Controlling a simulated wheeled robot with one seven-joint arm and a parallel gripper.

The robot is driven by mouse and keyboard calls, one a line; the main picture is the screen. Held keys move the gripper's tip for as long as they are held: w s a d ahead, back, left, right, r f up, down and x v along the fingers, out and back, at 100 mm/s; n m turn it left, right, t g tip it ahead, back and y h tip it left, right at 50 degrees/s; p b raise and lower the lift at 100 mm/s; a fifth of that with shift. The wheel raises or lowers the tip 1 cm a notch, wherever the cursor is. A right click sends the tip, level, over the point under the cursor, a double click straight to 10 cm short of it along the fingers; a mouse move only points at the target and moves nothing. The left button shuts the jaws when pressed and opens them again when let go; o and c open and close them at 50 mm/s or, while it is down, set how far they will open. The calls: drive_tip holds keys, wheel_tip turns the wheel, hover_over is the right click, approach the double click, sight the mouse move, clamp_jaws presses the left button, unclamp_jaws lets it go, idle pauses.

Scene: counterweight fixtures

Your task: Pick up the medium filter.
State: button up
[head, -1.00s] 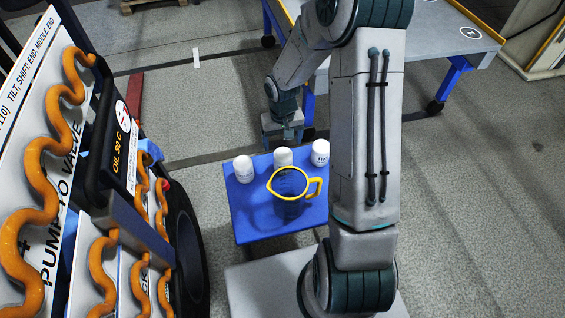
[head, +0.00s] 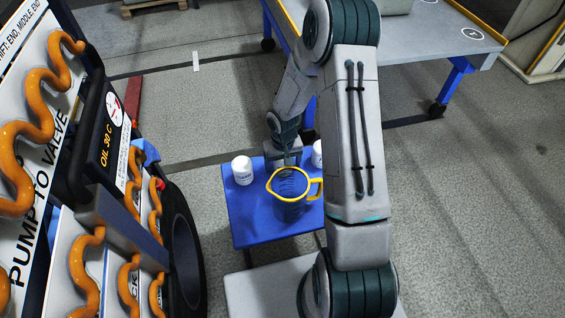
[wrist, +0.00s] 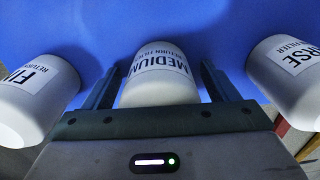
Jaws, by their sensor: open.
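The medium filter (wrist: 158,75) is a white canister with a label reading "MEDIUM RETURN FILTER". In the wrist view it sits between the two fingers of my gripper (wrist: 160,72), which are open with one on each side. A strip of blue surface shows between the canister and the right finger. In the head view my gripper (head: 287,153) is low over the blue stand (head: 243,222), behind the jug, and the medium filter is hidden there.
A white canister labelled "FI..." (wrist: 35,95) is left in the wrist view, and one labelled "...RSE" (wrist: 288,80) is right. A yellow-rimmed jug (head: 289,207) stands in front of my gripper. A panel with orange hoses (head: 40,130) is at the left.

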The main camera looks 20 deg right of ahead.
drive_tip(key=shift+r, duration=0.1)
drive_tip(key=c, duration=1.2)
drive_tip(key=shift+c, duration=0.2)
